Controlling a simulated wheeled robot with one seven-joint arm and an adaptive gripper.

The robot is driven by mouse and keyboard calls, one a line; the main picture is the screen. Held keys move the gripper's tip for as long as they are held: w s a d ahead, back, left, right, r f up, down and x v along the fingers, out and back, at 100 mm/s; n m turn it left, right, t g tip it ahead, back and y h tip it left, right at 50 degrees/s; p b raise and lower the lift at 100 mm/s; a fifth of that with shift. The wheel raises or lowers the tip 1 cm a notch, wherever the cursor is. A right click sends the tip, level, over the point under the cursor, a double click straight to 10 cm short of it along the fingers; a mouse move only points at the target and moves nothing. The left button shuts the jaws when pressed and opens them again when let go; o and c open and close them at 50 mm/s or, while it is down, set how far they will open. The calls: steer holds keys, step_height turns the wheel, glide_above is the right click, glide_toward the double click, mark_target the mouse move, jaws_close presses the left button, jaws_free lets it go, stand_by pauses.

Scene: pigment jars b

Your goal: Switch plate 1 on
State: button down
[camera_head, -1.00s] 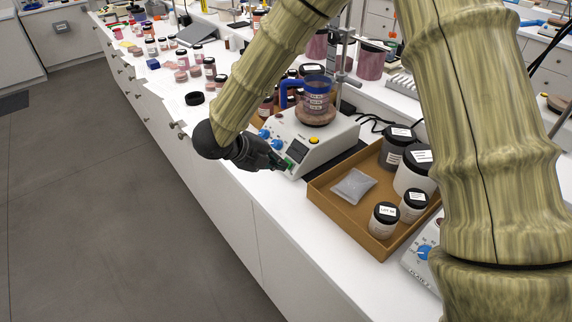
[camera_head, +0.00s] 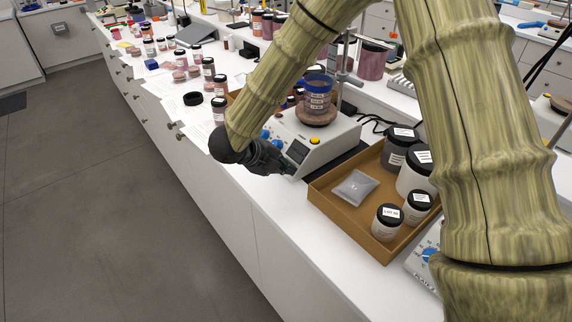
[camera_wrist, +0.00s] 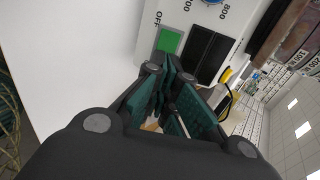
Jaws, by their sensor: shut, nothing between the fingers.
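The white hot plate (camera_head: 335,150) stands on the bench with a yellow button, blue knobs and a dark display. Its plate number cannot be read. In the wrist view, its green switch (camera_wrist: 171,40) sits beside the word OFF and the dark display (camera_wrist: 207,55). My gripper (camera_head: 289,170) is shut and empty at the plate's front lower edge, hiding the switch in the head view. In the wrist view, the tips of my gripper (camera_wrist: 172,68) are just below the switch; contact cannot be told. A blue-banded beaker (camera_head: 318,98) stands on the plate's top.
A brown tray (camera_head: 330,212) with jars and a grey packet stands right of the plate. Another plate with a blue knob (camera_head: 424,255) is partly hidden behind my arm. Several small jars crowd the bench to the left. The bench front edge is close to my gripper.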

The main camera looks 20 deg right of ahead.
steer(key=shift+d+f, duration=0.2)
steer(key=shift+f, duration=0.05)
steer(key=shift+w+d+f, duration=0.1)
steer(key=shift+d+f, duration=0.05)
steer(key=p+v, duration=0.1)
steer(key=v, duration=1.5)
steer(key=shift+p, duration=0.4)
stand_by(0.4)
